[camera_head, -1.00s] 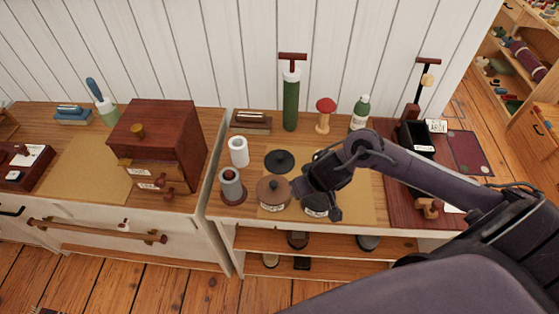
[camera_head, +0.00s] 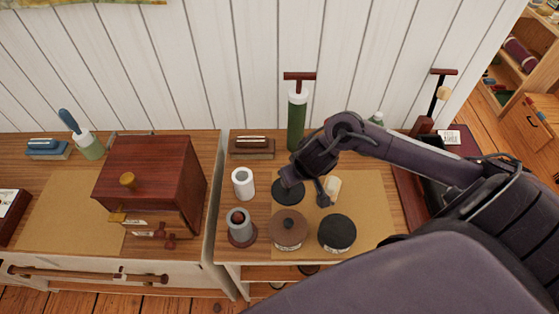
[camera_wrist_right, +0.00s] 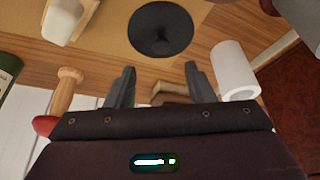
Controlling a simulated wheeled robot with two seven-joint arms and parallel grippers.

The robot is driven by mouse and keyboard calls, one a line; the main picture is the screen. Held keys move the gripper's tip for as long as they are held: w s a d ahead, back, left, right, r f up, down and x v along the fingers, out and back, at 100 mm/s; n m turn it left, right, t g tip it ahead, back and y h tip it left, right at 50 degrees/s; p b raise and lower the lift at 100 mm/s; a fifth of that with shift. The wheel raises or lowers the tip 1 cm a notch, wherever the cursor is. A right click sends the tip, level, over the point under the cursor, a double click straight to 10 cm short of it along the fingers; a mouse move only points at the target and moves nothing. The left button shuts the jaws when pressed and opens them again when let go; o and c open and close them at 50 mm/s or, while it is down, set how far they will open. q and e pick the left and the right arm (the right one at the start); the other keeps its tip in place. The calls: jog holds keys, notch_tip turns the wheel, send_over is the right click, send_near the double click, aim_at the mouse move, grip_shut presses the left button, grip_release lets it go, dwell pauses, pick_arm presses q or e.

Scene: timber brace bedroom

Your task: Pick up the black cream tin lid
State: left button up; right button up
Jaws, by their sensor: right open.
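The black cream tin lid (camera_head: 287,194) is a flat dark disc with a small knob, lying on the tan mat (camera_head: 362,205). It also shows in the wrist view (camera_wrist_right: 163,27), ahead of the fingers. My right gripper (camera_head: 305,190) hangs above it and hides part of it in the head view. In the wrist view its two fingers (camera_wrist_right: 160,85) are apart with nothing between them. The black tin (camera_head: 337,233) stands at the mat's front, right of a brown lidded tin (camera_head: 288,230). My left gripper is out of view.
A white roll (camera_head: 243,183) and a grey cylinder on a brown base (camera_head: 241,228) stand left of the mat. A pale object (camera_head: 332,187) is close right of my gripper.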

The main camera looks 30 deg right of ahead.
aim_at(291, 194)
jog(key=shift+w+f, duration=0.15)
jog(key=shift+f, duration=0.4)
jog(key=shift+f+b, duration=0.3)
jog(key=x, duration=0.2)
jog(key=shift+w+a+f, duration=0.1)
jog(key=shift+f, duration=0.25)
jog(key=shift+b+x, duration=0.4)
jog(key=shift+x, duration=0.85)
jog(key=shift+w, duration=0.15)
jog(key=shift+r, duration=0.1)
jog(key=c, duration=1.1)
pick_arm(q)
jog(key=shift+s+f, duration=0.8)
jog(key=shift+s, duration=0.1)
pick_arm(e)
jog(key=shift+o, duration=0.2)
